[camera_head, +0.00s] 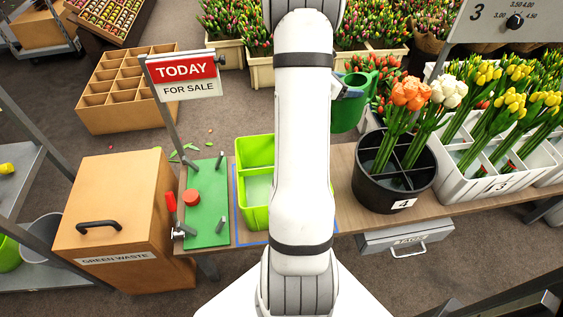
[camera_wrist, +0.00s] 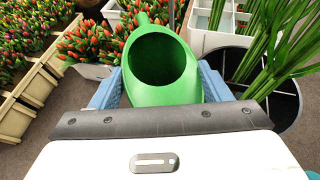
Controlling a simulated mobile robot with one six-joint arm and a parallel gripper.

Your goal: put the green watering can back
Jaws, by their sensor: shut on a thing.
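The green watering can (camera_head: 347,112) is held up beyond the bench in the head view, just right of my arm and left of the black bucket. In the wrist view the can (camera_wrist: 160,90) sits between blue finger pads, with its dark round opening facing the camera and a spout at the top. My gripper (camera_head: 346,93) is shut on it; in the wrist view the gripper (camera_wrist: 158,95) has a pad on each side of the can. My arm hides part of the can and bench in the head view.
A black divided bucket (camera_head: 372,190) marked 4 holds orange and white tulips. White crates (camera_head: 490,184) of yellow tulips stand right. A lime-green bin (camera_head: 252,212) stands on a blue-outlined area. The green board (camera_head: 207,207), sale sign (camera_head: 187,78) and green waste box (camera_head: 113,215) are left.

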